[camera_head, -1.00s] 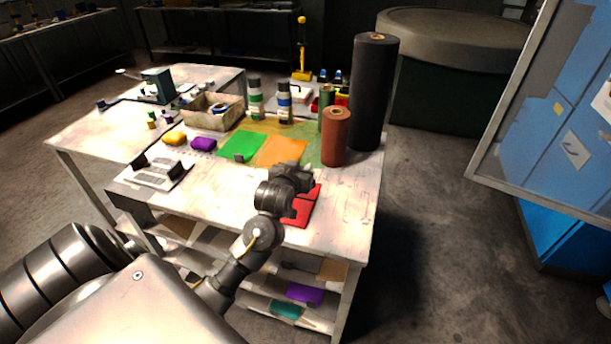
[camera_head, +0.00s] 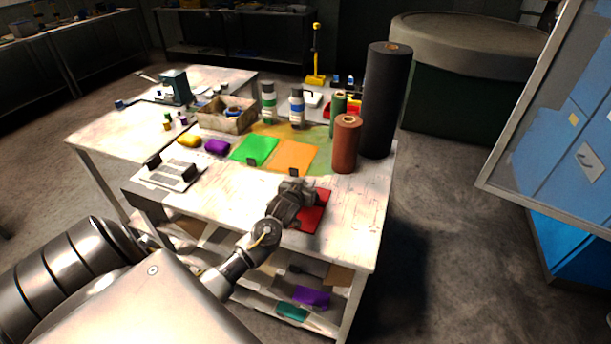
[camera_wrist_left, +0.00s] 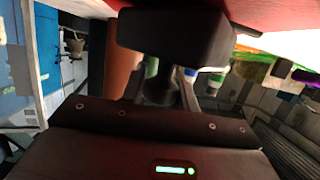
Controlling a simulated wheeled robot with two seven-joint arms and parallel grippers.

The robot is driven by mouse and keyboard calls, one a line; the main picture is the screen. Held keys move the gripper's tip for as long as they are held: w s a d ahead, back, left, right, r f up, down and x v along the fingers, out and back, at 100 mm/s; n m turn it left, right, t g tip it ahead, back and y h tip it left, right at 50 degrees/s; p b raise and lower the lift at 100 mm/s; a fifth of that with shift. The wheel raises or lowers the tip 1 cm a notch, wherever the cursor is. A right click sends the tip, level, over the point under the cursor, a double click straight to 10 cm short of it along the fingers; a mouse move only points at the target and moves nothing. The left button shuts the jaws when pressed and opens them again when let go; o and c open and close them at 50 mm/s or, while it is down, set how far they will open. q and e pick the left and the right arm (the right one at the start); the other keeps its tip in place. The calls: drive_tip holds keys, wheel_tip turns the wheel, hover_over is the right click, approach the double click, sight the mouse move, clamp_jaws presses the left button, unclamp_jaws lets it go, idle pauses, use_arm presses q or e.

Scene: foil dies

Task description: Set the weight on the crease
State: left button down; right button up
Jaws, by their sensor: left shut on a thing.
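My left gripper (camera_head: 298,189) is at the far edge of the red sheet (camera_head: 313,214) on the workbench. In the left wrist view, its fingers (camera_wrist_left: 162,88) are shut on the knob of a black block-shaped weight (camera_wrist_left: 175,32). The weight's broad face is close against the red surface (camera_wrist_left: 190,5); I cannot tell whether they touch. The crease is not discernible under the gripper and weight. A small dark block (camera_head: 251,161) stands at the near edge of the green sheet (camera_head: 257,148), and another (camera_head: 294,172) at the near edge of the orange sheet (camera_head: 293,154). My right gripper is out of view.
A brown roll (camera_head: 346,146) and a tall black roll (camera_head: 386,100) stand behind the red sheet on the right. Two bottles, a box (camera_head: 226,114) and yellow and purple (camera_head: 217,147) lumps are farther back. A tray (camera_head: 170,172) lies left. The bench's right front is clear.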

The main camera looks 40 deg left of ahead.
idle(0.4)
use_arm(q)
drive_tip(key=shift+f, duration=0.2)
drive_tip(key=c, duration=1.1)
unclamp_jaws()
drive_tip(key=shift+d, duration=0.1)
drive_tip(key=shift+o, duration=0.2)
drive_tip(key=shift+r, duration=0.1)
drive_tip(key=shift+s, duration=0.3)
drive_tip(key=b+v, duration=0.1)
drive_tip(key=v, duration=1)
drive_tip(key=shift+s+b, duration=0.2)
drive_tip(key=shift+b, duration=0.2)
